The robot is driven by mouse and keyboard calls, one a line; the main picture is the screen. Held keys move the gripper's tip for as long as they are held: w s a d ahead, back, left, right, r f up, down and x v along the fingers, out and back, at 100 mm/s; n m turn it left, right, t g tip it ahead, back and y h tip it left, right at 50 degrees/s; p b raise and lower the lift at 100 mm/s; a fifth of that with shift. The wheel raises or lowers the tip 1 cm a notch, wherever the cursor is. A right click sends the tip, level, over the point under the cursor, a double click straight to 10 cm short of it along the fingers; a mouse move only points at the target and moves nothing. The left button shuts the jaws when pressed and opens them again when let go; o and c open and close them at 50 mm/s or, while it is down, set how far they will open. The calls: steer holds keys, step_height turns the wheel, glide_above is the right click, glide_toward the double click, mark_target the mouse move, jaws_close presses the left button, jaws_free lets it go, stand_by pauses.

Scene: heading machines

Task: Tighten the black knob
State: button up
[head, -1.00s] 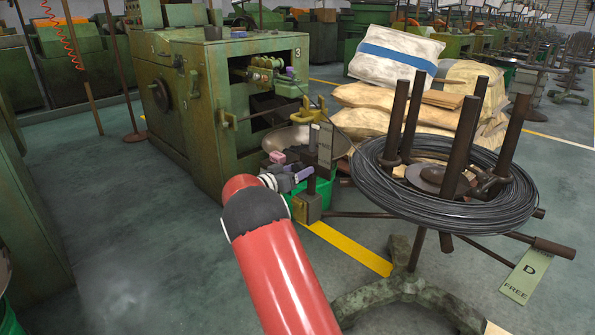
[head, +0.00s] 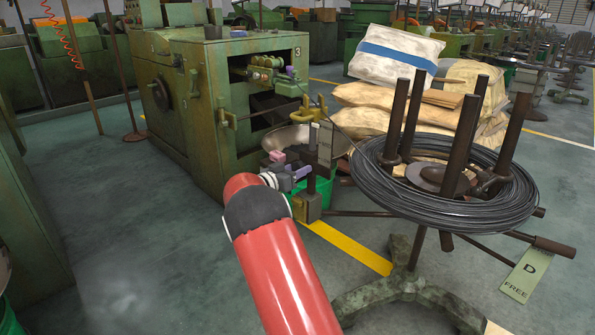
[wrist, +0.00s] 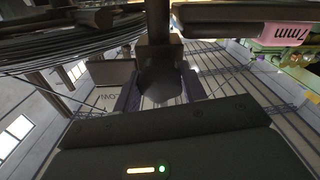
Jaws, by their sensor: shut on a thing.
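In the wrist view the black knob (wrist: 160,82) is a dark rounded shape under a brown block and post. The two purple-padded fingers of my gripper (wrist: 160,92) stand on either side of it, shut on it. In the head view my gripper (head: 301,173) is small, at the end of my red arm, beside a dark post above a small brown-yellow block (head: 307,208). The knob cannot be made out clearly there; my gripper and the post crowd it.
A green machine (head: 205,110) marked 3 stands behind, with a metal bowl (head: 290,138) and a green bin (head: 323,190) near my gripper. A wire coil (head: 445,212) on an upright-post stand is close on the right. Sacks (head: 395,55) lie behind it. Floor at left is clear.

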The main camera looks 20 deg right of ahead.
steer(key=m+b, duration=0.2)
steer(key=m, duration=0.3)
steer(key=shift+f+b, duration=0.15)
steer(key=shift+b, duration=0.2)
steer(key=m+b, duration=0.3)
steer(key=m, duration=0.2)
steer(key=shift+b, duration=0.4)
steer(key=m+b, duration=0.5)
steer(key=m, duration=0.1)
steer(key=shift+m, duration=0.3)
steer(key=shift+m+b, duration=1.25)
steer(key=shift+m, duration=0.55)
steer(key=o, duration=1)
steer(key=shift+c, duration=0.2)
steer(key=v, duration=0.8)
